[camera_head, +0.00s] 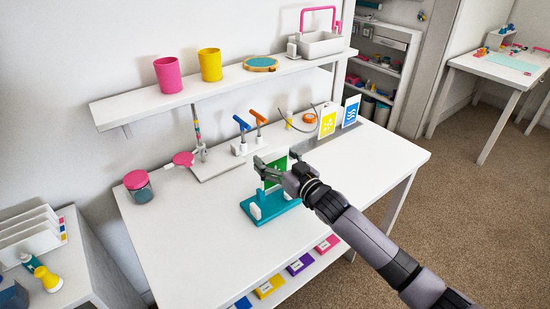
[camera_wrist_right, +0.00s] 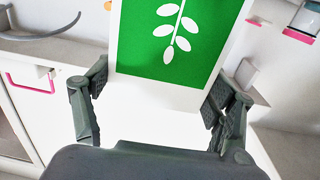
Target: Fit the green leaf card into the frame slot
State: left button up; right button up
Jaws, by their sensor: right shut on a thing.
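The green leaf card (camera_head: 275,174) stands roughly upright over the teal frame stand (camera_head: 267,212) on the white table. In the right wrist view the card (camera_wrist_right: 189,45) shows a white leaf sprig on green with a white border. My right gripper (camera_head: 280,167) is shut on the card, with one finger at each side edge. The stand has white blocks on its teal base. The card's lower edge is close to the stand, but I cannot tell whether it is in the slot. My left gripper is not in view.
A yellow card (camera_head: 328,121) and a blue card (camera_head: 351,111) stand at the table's back right. A lidded jar (camera_head: 139,188) stands at the left. Blue and orange handled tools (camera_head: 250,128) stand behind the stand. The table's front left and right are clear.

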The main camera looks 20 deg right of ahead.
aim_at(275, 167)
jog(key=shift+f+b, duration=0.9)
jog(key=shift+f, duration=0.6)
jog(key=o, duration=1)
jog(key=shift+o, duration=0.2)
jog(key=v, duration=1.2)
